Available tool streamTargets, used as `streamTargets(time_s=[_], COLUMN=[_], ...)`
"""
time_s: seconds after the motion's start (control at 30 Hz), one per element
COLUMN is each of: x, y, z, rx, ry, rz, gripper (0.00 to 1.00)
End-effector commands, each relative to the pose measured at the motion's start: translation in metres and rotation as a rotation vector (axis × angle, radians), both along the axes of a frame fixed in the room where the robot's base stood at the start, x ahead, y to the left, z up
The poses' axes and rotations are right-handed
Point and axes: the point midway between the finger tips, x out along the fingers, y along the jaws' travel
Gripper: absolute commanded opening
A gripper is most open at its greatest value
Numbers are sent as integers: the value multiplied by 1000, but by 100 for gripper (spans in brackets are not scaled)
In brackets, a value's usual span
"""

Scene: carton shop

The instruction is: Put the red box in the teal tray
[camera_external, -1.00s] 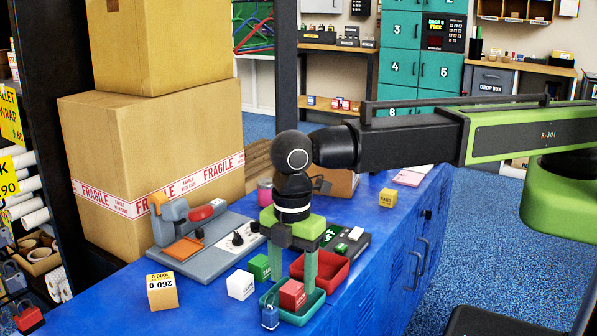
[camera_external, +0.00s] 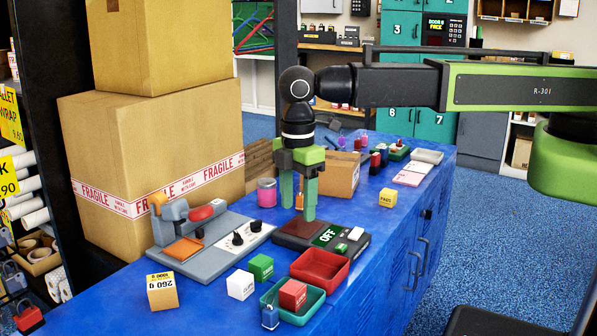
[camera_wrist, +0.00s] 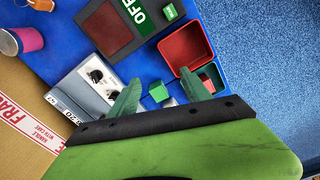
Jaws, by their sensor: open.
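The red box (camera_external: 292,294) sits inside the teal tray (camera_external: 312,308) at the front edge of the blue bench. In the wrist view the red box (camera_wrist: 207,82) and the teal tray (camera_wrist: 219,78) show partly, beyond the right finger. My gripper (camera_external: 298,212) is open and empty, fingers pointing down. It is raised and appears near the dark pad of the OFF device, behind the trays. In the wrist view my gripper (camera_wrist: 160,77) shows both fingers apart with nothing between their tips.
A red tray (camera_external: 340,276) stands beside the teal one. A green box (camera_external: 260,267), a white box (camera_external: 240,285), a yellow-tan box (camera_external: 162,291) and a small blue padlock-like item (camera_external: 270,317) are nearby. Large cartons (camera_external: 170,150) stand at left.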

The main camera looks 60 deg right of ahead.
Motion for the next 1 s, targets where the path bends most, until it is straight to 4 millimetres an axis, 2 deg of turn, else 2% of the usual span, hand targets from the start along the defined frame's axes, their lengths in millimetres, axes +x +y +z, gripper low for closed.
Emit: streamTargets(time_s=[0.03, 0.07, 0.1, 0.17, 0.2, 0.3, 0.4, 0.5, 0.57, 1.0], x=[14, 22, 29, 33, 32, 22, 10, 4, 3, 4], y=[-65, -100, -146, -212, -252, -334, -385, -409, -414, -413], z=[0, 0, 0, 0, 0, 1, 1, 1, 1, 1], rx=[-1, -1, -1, 1, 1, 1, 1, 1, 1, 1], ry=[0, 0, 0, -1, 0, -1, -1, -1, -1, -2], rz=[-154, -252, -383, -574, -695, -952, -1126, -1211, -1230, -1228], gripper=[56, 56, 56, 56, 56, 56, 56, 56, 56, 56])
